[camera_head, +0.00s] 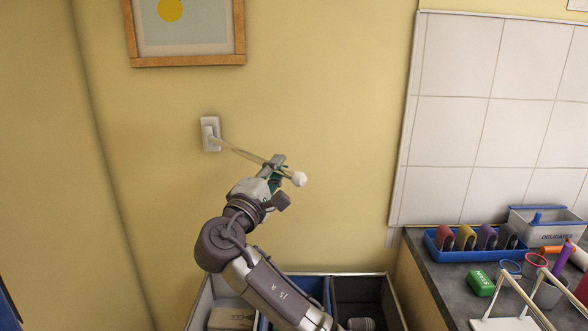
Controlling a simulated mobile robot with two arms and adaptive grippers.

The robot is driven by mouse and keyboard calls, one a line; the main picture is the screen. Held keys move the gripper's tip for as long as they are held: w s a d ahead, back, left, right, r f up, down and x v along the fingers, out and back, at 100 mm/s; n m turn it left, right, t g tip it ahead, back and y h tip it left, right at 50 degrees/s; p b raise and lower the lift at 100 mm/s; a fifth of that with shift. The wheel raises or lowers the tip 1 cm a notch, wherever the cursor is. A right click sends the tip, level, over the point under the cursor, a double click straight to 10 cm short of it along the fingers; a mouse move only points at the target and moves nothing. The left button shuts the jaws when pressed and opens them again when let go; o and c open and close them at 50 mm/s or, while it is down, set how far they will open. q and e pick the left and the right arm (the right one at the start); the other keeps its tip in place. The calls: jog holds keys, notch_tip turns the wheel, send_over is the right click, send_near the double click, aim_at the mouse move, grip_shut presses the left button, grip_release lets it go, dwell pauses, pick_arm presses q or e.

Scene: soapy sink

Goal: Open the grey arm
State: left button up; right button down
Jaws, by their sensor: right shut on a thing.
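A thin pale rod (240,151), which looks like the grey arm, sticks out from a white bracket (210,134) on the yellow wall. It runs right and slightly down in the view and ends in a white round knob (299,179). My right gripper (276,167) comes up from below and is shut on the rod close to the knob. Its fingers cover a short part of the rod. My left gripper is not in view.
Open bins with a blue section (310,288) stand below my right arm. A grey counter (450,290) at right holds a blue tray (436,246), a DELICATES box (553,238), a green block (481,284) and a white rack (497,324). The wall around the rod is clear; a framed picture (187,61) hangs above.

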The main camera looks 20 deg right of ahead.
jog(key=shift+s+a+m+g+h+b, duration=0.2)
jog(key=shift+s+a+m+g+h, duration=0.15)
jog(key=shift+a, duration=0.4)
jog(key=shift+s+a+m+g+h+b, duration=0.25)
jog(key=shift+a+g+h, duration=0.2)
jog(key=shift+a, duration=0.3)
jog(key=shift+s+a+m+g+h+b, duration=0.15)
jog(key=shift+s+a+m+g+h, duration=0.2)
jog(key=shift+a, duration=0.4)
jog(key=c, duration=1.1)
grip_release()
jog(key=shift+w, duration=0.1)
